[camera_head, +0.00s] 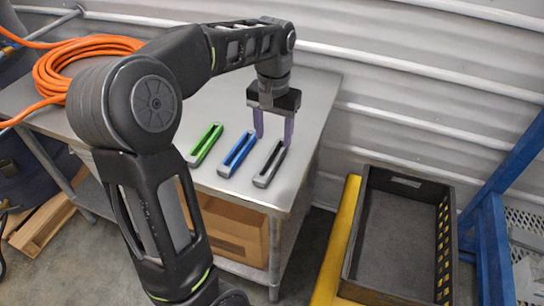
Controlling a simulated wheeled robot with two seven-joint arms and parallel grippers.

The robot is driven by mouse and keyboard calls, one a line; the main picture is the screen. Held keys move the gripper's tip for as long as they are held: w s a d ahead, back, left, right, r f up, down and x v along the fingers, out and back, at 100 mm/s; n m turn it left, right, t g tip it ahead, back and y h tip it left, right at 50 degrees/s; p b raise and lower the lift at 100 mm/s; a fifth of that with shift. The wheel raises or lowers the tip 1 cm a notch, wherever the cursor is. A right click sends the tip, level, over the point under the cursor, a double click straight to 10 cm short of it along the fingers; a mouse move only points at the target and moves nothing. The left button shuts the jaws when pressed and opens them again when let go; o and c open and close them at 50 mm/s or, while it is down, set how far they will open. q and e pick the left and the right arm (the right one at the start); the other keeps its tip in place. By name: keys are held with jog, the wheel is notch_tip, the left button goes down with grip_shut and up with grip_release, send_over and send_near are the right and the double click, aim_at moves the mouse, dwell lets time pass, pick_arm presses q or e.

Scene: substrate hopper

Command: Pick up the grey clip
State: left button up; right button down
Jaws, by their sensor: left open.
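The grey clip (270,164) lies on the metal table (312,98), rightmost in a row of three. It is a long, slotted piece lying at a slant. My left gripper (273,136) points down above its far end, with its two fingers apart and nothing visible between them. The right finger overlaps the clip's far end in the picture; whether it touches the clip I cannot tell. The blue clip (237,154) lies just left of the grey one, and the green clip (205,144) lies further left. My right gripper is not in view.
A coiled orange hose (62,66) lies on the table's back left. A dark crate (403,235) stands right of the table, beside a yellow beam (338,245). A blue metal frame (492,240) stands at the far right. A cardboard box (232,228) sits under the table.

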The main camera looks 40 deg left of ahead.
aim_at(272, 156)
pick_arm(q)
jog(key=shift+f, duration=1.35)
jog(key=shift+s+f+p, duration=0.2)
jog(key=shift+f+p, duration=0.45)
jog(key=shift+f, duration=1.95)
grip_shut()
